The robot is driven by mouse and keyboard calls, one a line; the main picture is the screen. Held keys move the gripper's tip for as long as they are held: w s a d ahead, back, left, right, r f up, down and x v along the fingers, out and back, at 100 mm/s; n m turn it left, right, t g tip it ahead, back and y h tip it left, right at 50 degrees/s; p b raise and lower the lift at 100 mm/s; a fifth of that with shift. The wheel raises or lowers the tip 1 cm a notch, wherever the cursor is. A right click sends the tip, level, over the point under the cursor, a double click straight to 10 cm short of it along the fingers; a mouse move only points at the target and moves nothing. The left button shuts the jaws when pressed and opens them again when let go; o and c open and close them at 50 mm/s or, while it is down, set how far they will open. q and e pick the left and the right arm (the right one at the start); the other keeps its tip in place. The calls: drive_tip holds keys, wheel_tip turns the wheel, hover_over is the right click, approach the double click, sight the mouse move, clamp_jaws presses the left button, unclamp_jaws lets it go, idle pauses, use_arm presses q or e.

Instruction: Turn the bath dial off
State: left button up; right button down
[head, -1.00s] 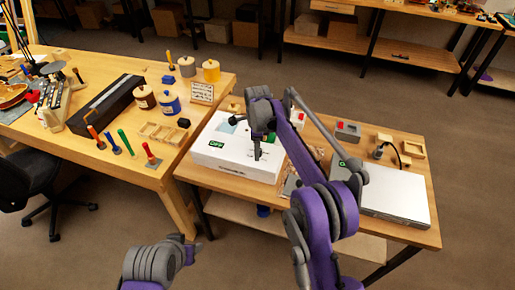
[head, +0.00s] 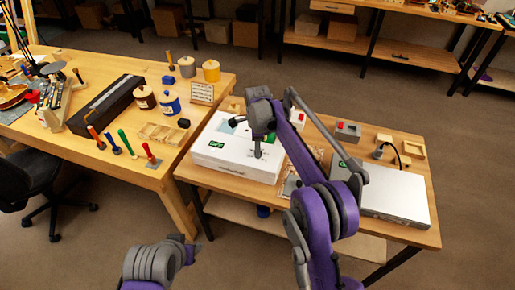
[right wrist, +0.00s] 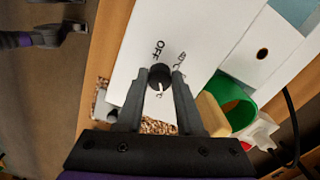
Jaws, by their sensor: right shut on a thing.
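The bath is a white box (head: 232,172) with a green label patch on the front bench. Its black dial (right wrist: 160,74) shows in the right wrist view, with "OFF" printed beyond it and a temperature mark beside that. The dial's white line points back toward my palm, away from "OFF". My right gripper (right wrist: 157,84) is shut on the dial, one finger on each side. In the head view my right gripper (head: 257,150) reaches down to the bath's top and hides the dial.
A flat silver box (head: 396,203) stands right of the bath, with a small grey box with a red button (head: 347,131) behind it. The left bench (head: 75,143) holds jars, handled tools and a long black case.

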drive_tip(key=n, duration=0.8)
drive_tip(key=shift+s+n, duration=0.1)
drive_tip(key=shift+n, duration=0.2)
drive_tip(key=n, duration=0.4)
drive_tip(key=shift+d+n, duration=0.1)
drive_tip(key=shift+n, duration=0.2)
drive_tip(key=n, duration=0.4)
drive_tip(key=shift+p, duration=0.3)
drive_tip(key=n, duration=0.5)
drive_tip(key=shift+d, duration=0.1)
drive_tip(key=n, duration=0.4)
drive_tip(key=shift+n, duration=0.3)
drive_tip(key=n, duration=0.4)
drive_tip(key=shift+n, duration=2.1)
